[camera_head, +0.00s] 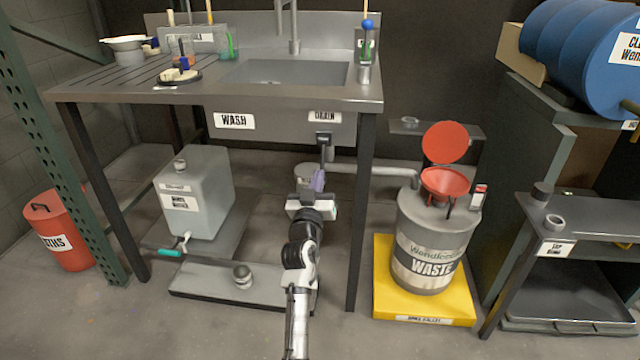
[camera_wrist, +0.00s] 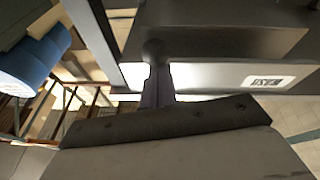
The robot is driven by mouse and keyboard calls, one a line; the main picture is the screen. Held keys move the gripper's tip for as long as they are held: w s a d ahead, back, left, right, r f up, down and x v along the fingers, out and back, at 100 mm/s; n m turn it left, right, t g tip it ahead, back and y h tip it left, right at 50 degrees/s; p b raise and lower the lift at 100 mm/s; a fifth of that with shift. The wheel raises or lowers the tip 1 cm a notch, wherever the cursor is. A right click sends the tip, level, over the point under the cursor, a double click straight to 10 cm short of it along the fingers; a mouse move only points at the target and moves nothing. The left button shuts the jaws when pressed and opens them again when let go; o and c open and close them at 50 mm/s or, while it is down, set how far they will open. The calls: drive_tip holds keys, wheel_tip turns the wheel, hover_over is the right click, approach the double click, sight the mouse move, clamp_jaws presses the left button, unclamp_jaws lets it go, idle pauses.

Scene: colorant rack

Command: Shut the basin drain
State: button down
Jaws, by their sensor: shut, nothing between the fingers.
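The basin (camera_head: 290,72) is sunk into the grey wash table, with a DRAIN label (camera_head: 325,117) at the right of its front apron. A dark drain lever (camera_head: 323,139) hangs below that label, pointing down. My gripper (camera_head: 319,172) is just under the lever, pointing up, its fingers shut and empty. In the wrist view the shut dark fingers (camera_wrist: 156,78) reach up toward a dark rounded part, which I cannot clearly identify. Whether the fingertips touch the lever I cannot tell. The basin's drain opening is not clearly visible.
A grey pipe (camera_head: 375,170) runs right from under the basin to the waste drum (camera_head: 433,245) with its red funnel (camera_head: 445,182). The table's right front leg (camera_head: 361,220) stands close right of my arm. A grey water container (camera_head: 195,195) is at left.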

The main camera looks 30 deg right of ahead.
drive_tip(key=shift+s+r+b, duration=0.2)
drive_tip(key=shift+r+b, duration=0.2)
drive_tip(key=shift+b, duration=0.05)
drive_tip(key=shift+w+d+f+b, duration=0.15)
drive_tip(key=shift+w+f+b, duration=0.15)
drive_tip(key=shift+w+b, duration=0.3)
